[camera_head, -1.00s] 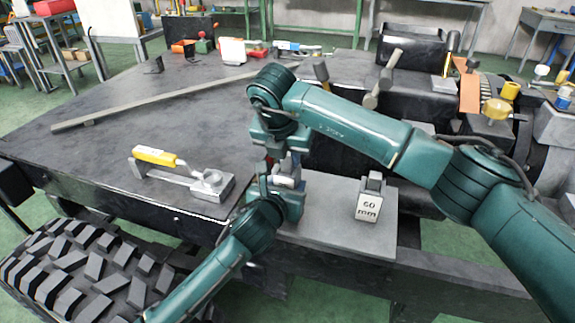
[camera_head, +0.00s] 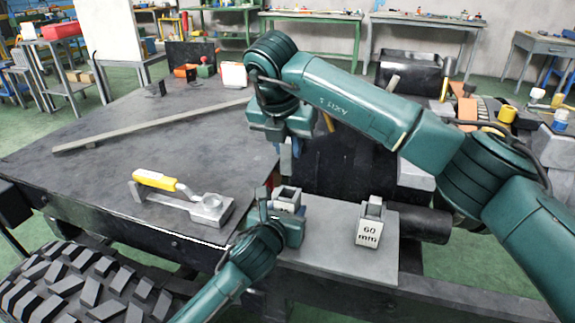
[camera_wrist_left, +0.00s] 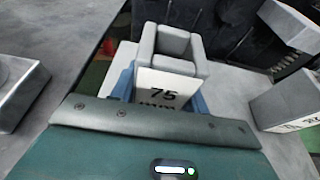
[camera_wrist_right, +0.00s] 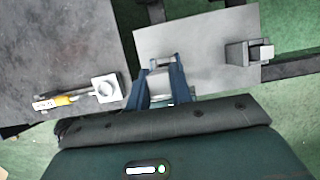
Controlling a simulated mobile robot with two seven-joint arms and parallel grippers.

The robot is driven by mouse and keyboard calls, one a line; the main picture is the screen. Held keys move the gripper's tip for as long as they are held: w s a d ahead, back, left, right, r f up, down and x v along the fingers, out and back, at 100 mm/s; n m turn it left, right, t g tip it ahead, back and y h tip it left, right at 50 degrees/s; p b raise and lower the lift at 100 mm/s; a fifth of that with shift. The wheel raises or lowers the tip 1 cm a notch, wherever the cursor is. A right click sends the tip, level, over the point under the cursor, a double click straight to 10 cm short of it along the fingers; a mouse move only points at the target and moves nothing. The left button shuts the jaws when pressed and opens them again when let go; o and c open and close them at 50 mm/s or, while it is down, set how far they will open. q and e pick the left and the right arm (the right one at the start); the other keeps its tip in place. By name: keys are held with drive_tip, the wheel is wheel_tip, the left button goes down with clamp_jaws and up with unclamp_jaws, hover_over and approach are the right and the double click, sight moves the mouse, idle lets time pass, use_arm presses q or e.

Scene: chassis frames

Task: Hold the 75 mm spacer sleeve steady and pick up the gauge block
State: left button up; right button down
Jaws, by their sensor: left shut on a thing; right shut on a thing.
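The 75 mm spacer sleeve (camera_head: 287,196) is a light grey square tube standing on the grey plate (camera_head: 330,245). In the left wrist view the sleeve (camera_wrist_left: 168,83) shows its "75" label and an open top. My left gripper (camera_head: 284,208) is shut on it, with blue fingers at its sides (camera_wrist_left: 162,92). My right gripper (camera_head: 288,150) is above the sleeve, shut on the grey gauge block (camera_head: 286,162). In the right wrist view the block (camera_wrist_right: 160,86) sits between the blue fingers; its lower end is hard to make out.
A sleeve marked 60 mm (camera_head: 369,228), with a grey block in its top, stands on the plate to the right. A yellow-handled clamp (camera_head: 180,196) lies on the dark bench (camera_head: 90,165) to the left. A large tyre (camera_head: 80,285) is at the lower left.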

drive_tip(key=shift+r, duration=0.8)
use_arm(q)
drive_tip(key=o, duration=1.1)
drive_tip(key=shift+o, duration=0.2)
